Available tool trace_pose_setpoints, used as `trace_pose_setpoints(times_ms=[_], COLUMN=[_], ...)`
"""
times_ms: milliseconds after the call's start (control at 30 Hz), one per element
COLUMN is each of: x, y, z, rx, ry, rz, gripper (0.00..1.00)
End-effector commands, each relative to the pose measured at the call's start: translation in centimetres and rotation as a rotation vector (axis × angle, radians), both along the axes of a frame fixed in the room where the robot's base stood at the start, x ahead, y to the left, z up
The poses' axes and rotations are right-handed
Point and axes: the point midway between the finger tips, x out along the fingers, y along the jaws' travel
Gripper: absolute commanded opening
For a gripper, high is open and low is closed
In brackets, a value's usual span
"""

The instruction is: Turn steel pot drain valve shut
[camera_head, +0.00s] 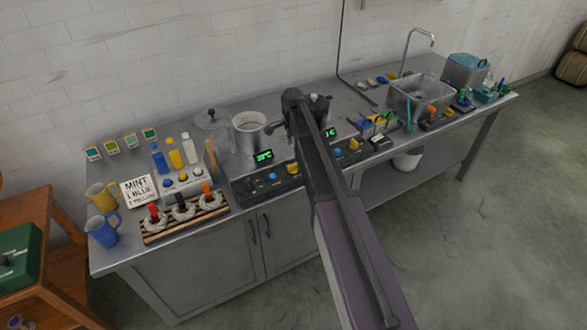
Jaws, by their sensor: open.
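The steel pot (246,136) stands open on the counter, left of my raised arm, behind a black control panel with a green display. A dark piece shows at its right side, and I cannot tell whether it is a pot fitting or part of my wrist. I cannot make out the drain valve or its position. A yellow part (292,168) sits on the panel below the pot, close to my arm. A dark pot (319,107) stands partly hidden behind my arm. My gripper's fingers do not show; my arm covers that area.
The steel counter (120,262) holds colored bottles (175,154), a wooden rack (160,228) with skeins, a "MINT" sign (139,191), and yellow and blue jugs (103,230). A pot lid (210,119) lies behind. A sink (420,92) is at the right.

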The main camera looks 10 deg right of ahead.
Motion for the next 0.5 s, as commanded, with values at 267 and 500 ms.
trace_pose_setpoints(times_ms=[267,500], x=[0.0,0.0], y=[0.0,0.0], z=[-2.6,-4.4], rx=[0.0,0.0], ry=[0.0,0.0], rz=[0.0,0.0], gripper=[0.54,0.54])
